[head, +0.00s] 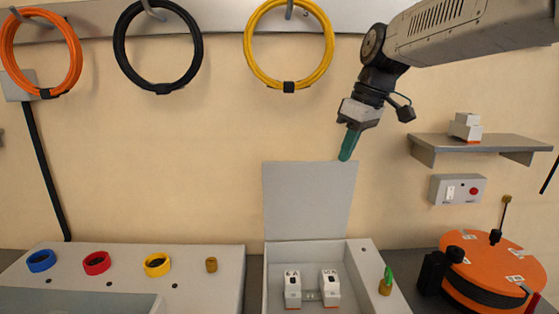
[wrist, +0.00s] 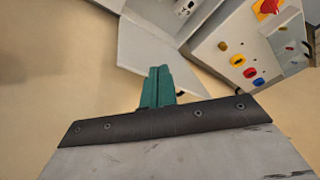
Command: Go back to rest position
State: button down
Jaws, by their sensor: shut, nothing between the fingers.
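My gripper (head: 349,144) hangs at the end of my arm in the upper right of the head view, in front of the beige wall. Its teal fingers are together and hold nothing. They point down, above and apart from the raised grey lid (head: 308,198) of the open box. In the wrist view the teal fingers (wrist: 157,86) also show closed, with the lid (wrist: 155,45) behind them.
The open box (head: 358,270) holds two white modules. An orange round bender (head: 492,270) stands at the right, below a shelf (head: 480,144) and a switch box (head: 457,189). Cable coils hang on the wall. A grey panel (head: 130,262) with coloured rings lies at the left.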

jog(key=s+d+f+m+h, duration=0.1)
jog(key=s+d+f+m, duration=0.2)
jog(key=s, duration=0.7)
jog(key=s+d+f+m+h, duration=0.1)
jog(key=s+d+f+m, duration=0.2)
jog(key=s, duration=0.8)
jog(key=s+d+f+m+h, duration=0.1)
jog(key=s+d+f+m, duration=0.3)
jog(key=s+f, duration=0.3)
jog(key=s+d, duration=0.1)
jog(key=s, duration=0.2)
jog(key=shift+s+d, duration=0.2)
